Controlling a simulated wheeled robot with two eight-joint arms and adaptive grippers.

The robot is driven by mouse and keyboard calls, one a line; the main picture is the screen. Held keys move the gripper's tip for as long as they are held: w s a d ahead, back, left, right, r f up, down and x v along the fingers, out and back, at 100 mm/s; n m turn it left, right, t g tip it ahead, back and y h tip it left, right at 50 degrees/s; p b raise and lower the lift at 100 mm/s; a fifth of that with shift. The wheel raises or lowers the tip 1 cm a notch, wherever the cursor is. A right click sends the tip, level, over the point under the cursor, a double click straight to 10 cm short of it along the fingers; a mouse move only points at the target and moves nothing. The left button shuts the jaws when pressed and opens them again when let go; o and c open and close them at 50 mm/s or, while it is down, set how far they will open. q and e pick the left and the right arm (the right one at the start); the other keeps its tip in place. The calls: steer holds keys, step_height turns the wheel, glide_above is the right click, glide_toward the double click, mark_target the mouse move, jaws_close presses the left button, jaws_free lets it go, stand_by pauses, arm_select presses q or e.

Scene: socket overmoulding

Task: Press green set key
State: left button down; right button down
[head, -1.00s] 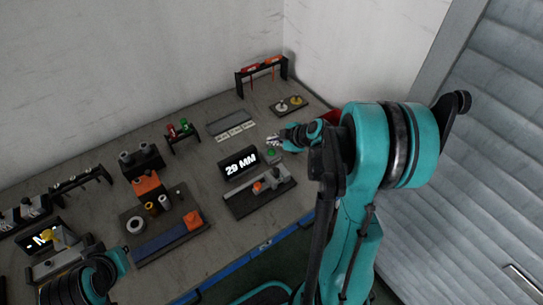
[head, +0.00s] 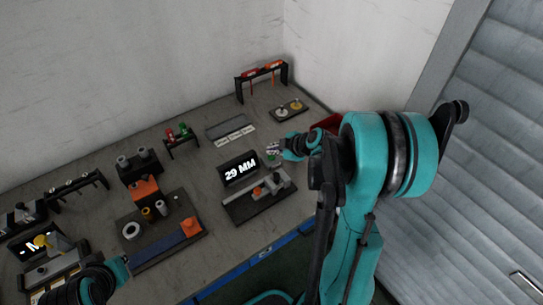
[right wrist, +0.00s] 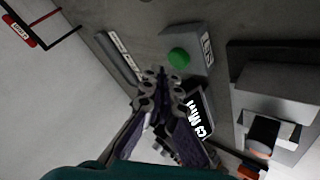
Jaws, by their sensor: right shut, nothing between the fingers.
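The green key (right wrist: 179,58) is a round green button on a small grey box (right wrist: 198,52) with a label on its side. In the head view the key is mostly hidden by my right gripper (head: 272,151). In the right wrist view the fingers of my right gripper (right wrist: 158,78) are shut and empty, and their tips appear just beside the key. I cannot tell whether they touch it. Next to the box stands a black display (head: 240,170) reading "29 MM".
A fixture with a grey slide and orange part (head: 262,196) lies in front of the display. A grey labelled tray (head: 229,130) and a black rack with red and orange tools (head: 263,72) stand behind. A small plate with round pieces (head: 288,109) lies behind the gripper.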

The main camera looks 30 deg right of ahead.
mark_target(273, 157)
steer(key=shift+f, duration=0.1)
stand_by(0.6)
steer(key=shift+f+b, duration=0.35)
steer(key=shift+b, duration=0.1)
steer(key=shift+f+b, duration=0.45)
stand_by(0.5)
steer(key=shift+r, duration=0.15)
steer(key=shift+r+p, duration=0.7)
steer(key=shift+r, duration=0.1)
step_height(273, 157, up, 5)
steer(key=p, duration=0.4)
stand_by(0.3)
